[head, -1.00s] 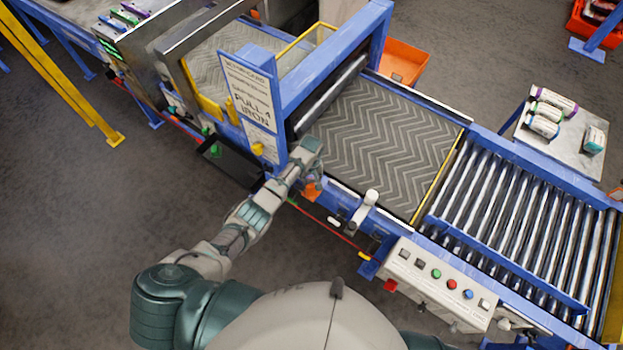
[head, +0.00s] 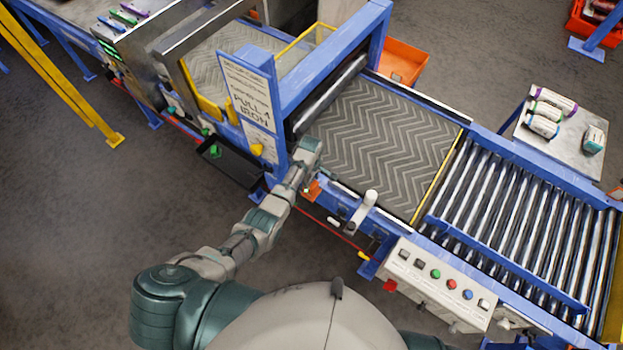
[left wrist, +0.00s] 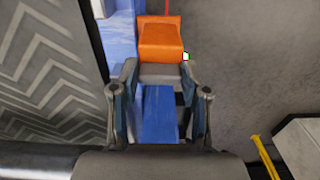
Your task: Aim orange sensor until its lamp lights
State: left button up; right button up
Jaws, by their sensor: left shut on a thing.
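The orange sensor (left wrist: 161,42) is a small block on the blue conveyor frame, seen in the left wrist view just beyond my left gripper. A small spot (left wrist: 186,57) at its right corner looks white with a green edge; I cannot tell for sure if it is a lit lamp. My left gripper (left wrist: 158,85) has its fingers on either side of a grey part behind the orange block. In the head view the orange sensor (head: 312,189) shows partly beside my left gripper (head: 308,156), at the conveyor's near edge. My right gripper is not in view.
A chevron belt (head: 385,145) lies beyond the gripper, with steel rollers (head: 510,225) to its right. A white post (head: 370,197) and a button panel (head: 440,282) stand along the near edge. A black tray (head: 232,165) is at the left.

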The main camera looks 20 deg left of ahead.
pick_arm(q)
jog(key=shift+w+a+r, duration=0.1)
jog(key=shift+w+r, duration=0.2)
jog(key=shift+w, duration=0.05)
jog(key=o, duration=1.1)
jog(key=shift+o, duration=0.2)
jog(key=shift+s+f, duration=0.1)
jog(key=shift+f, duration=0.05)
notch_tip(320, 180, up, 12)
jog(key=shift+f, duration=0.1)
